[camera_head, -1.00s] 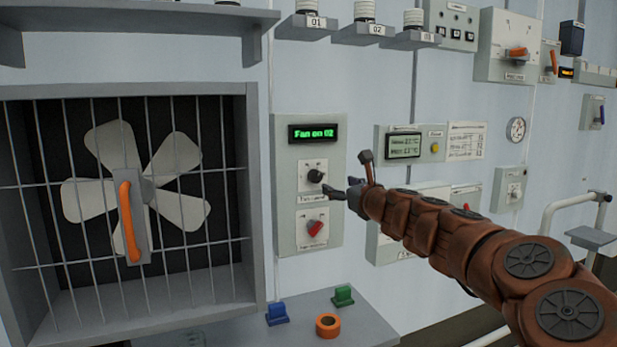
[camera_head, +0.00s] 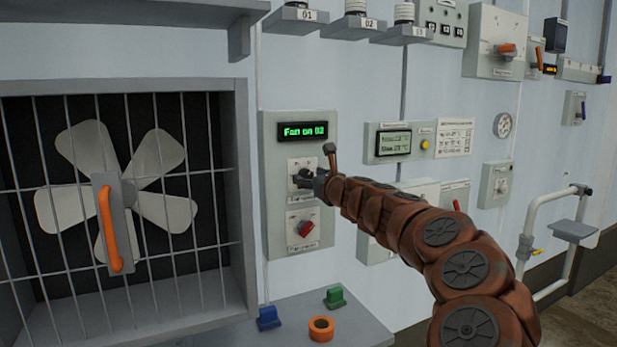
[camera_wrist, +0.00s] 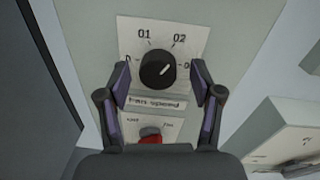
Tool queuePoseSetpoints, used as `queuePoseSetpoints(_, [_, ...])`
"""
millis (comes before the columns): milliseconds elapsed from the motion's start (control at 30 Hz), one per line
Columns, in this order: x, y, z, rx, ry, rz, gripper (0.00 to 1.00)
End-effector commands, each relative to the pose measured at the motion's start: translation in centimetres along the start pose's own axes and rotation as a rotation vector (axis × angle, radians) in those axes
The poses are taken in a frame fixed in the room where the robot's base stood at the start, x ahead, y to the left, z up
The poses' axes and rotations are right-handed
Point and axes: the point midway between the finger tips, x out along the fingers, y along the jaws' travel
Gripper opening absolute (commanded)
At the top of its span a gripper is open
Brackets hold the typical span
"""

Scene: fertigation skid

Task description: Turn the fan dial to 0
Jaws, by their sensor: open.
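The fan dial (camera_wrist: 158,69) is a black round knob on a white plate marked 0, 01, 02 and a further mark at the right. Its white pointer line slants to the upper right, toward 02. My gripper (camera_wrist: 160,82) is open, with one finger on each side of the dial; whether they touch it I cannot tell. In the head view my gripper (camera_head: 303,179) is at the dial plate (camera_head: 302,164) and hides most of the dial. The green display (camera_head: 303,131) above reads "Fan on" with a number that looks like 02.
A red switch (camera_head: 306,228) sits just below the dial, also visible in the wrist view (camera_wrist: 151,135). The caged fan (camera_head: 120,190) is at the left. A shelf below holds a blue block (camera_head: 268,318), a green block (camera_head: 335,298) and an orange ring (camera_head: 321,328).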

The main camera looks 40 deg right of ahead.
Motion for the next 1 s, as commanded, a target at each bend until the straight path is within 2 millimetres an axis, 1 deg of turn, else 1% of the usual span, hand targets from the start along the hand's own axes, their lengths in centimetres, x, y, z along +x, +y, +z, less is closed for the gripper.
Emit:
queuePoseSetpoints(133, [0.59, 0.1, 0.09, -0.001, -0.001, 0.001, 0.65])
queuePoseSetpoints(400, [0.68, 0.18, 0.07, -0.001, -0.001, 0.002, 0.65])
queuePoseSetpoints(467, [0.68, 0.19, 0.06, -0.001, -0.001, 0.003, 0.6])
queuePoseSetpoints(900, [0.68, 0.19, 0.03, -0.001, 0.0, 0.003, 0.14])
queuePoseSetpoints(1000, [0.68, 0.18, 0.02, -0.001, 0.0, 0.003, 0.05])
